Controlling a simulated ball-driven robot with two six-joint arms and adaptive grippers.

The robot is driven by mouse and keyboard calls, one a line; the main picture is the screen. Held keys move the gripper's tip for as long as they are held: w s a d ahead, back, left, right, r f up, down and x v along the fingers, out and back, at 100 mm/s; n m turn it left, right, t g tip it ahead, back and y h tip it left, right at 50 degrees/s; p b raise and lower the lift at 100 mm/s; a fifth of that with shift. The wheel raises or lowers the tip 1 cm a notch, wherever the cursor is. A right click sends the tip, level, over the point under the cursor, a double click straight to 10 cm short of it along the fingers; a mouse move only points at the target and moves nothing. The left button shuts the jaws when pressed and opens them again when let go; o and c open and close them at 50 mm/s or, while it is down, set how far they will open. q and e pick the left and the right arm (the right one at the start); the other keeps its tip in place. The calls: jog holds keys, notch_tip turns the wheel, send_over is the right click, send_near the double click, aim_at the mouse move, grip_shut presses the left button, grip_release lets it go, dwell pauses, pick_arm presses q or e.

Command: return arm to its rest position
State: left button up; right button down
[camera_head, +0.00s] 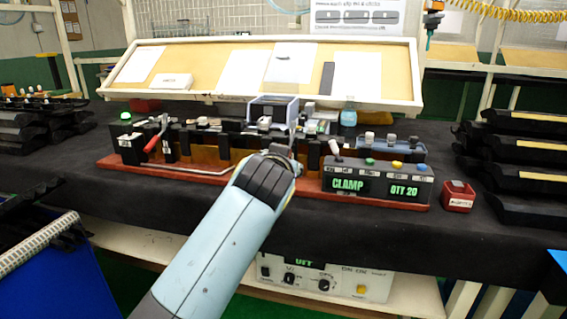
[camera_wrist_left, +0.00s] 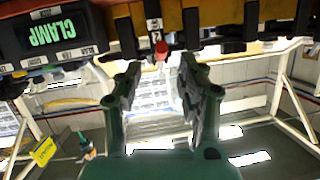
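My left arm (camera_head: 225,225) comes in from the bottom left of the head view and reaches up to the middle of the fixture on the bench. Its wrist covers the gripper there, so the fingers are not clear. In the left wrist view, my left gripper (camera_wrist_left: 161,66) has its two dark green fingers apart. A small red tip (camera_wrist_left: 161,47) shows between and beyond the fingertips. I cannot tell whether it touches them. No held thing is visible. My right arm and right gripper are not in view.
The fixture's red base (camera_head: 120,163) carries dark posts, a red-handled lever (camera_head: 152,143) and a CLAMP control box (camera_head: 348,184). A small red bin (camera_head: 458,196) stands to its right. Black trays (camera_head: 520,150) are stacked at the far right. A tilted board (camera_head: 390,75) stands behind.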

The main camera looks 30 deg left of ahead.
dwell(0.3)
pick_arm(q)
jog(key=s+f+m+g+h+b, duration=0.15)
jog(key=s+f, duration=0.45)
jog(key=f, duration=0.6)
jog(key=s+f+g, duration=0.3)
jog(key=s+f, duration=0.4)
jog(key=f, duration=0.5)
jog(key=s+f+m+g+h, duration=0.15)
jog(key=s+f, duration=0.45)
jog(key=f, duration=0.6)
jog(key=s+a+f+g, duration=0.1)
jog(key=s+f, duration=0.5)
jog(key=s, duration=0.6)
jog(key=s+a+f+g+h, duration=0.1)
jog(key=s+f+g, duration=0.2)
jog(key=s+f, duration=0.4)
jog(key=s+a+f+g+b, duration=0.1)
jog(key=s+f, duration=0.5)
jog(key=s, duration=1.2)
jog(key=shift+f+n+g, duration=0.2)
jog(key=shift+n+g, duration=0.1)
jog(key=shift+g, duration=0.5)
jog(key=shift+a, duration=0.1)
